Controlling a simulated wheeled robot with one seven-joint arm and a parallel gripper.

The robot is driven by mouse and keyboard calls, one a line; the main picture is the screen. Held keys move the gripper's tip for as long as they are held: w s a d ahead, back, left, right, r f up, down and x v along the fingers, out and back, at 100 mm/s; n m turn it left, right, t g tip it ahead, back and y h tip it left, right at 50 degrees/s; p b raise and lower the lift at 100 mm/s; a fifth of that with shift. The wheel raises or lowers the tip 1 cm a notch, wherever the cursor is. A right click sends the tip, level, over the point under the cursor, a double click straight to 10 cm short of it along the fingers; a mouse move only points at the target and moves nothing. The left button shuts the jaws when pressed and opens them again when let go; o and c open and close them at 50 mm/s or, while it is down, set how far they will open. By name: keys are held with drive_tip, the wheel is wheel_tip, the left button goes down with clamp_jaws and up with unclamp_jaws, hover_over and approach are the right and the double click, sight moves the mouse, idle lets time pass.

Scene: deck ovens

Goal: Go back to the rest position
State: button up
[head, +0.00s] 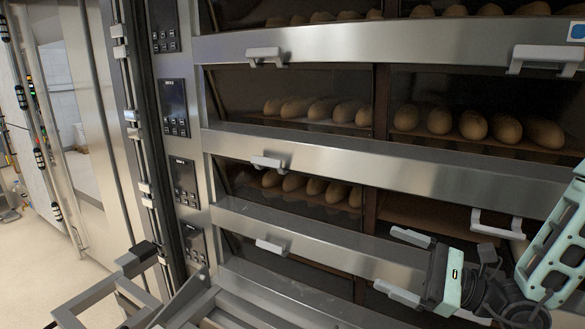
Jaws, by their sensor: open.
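My gripper (404,265) is at the lower right of the head view, in front of the lower oven decks. Its two pale fingers are spread apart, point left, and hold nothing. My arm reaches in from the right edge. The deck oven's steel front (310,165) fills most of the view. Whether the fingers touch the oven front cannot be told.
Pale handles, such as the lower left one (271,246) and the right one (497,223), stick out from the oven doors. Bread loaves (472,125) lie behind the glass. A metal frame (120,300) stands at the lower left. Open floor (50,260) shows at far left.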

drive_tip(key=s+a+n+g, duration=0.9)
drive_tip(key=s+g, duration=0.1)
drive_tip(key=g, duration=0.1)
drive_tip(key=s+d+f+n+t+h+b, duration=0.1)
drive_tip(key=s+f+n+h+b, duration=0.3)
drive_tip(key=s+n+h, duration=0.7)
drive_tip(key=d+n+h, duration=0.1)
drive_tip(key=n+h, duration=0.5)
drive_tip(key=n, duration=0.1)
drive_tip(key=shift+s+n+t, duration=0.3)
drive_tip(key=shift+s+n, duration=0.05)
drive_tip(key=shift+n, duration=0.05)
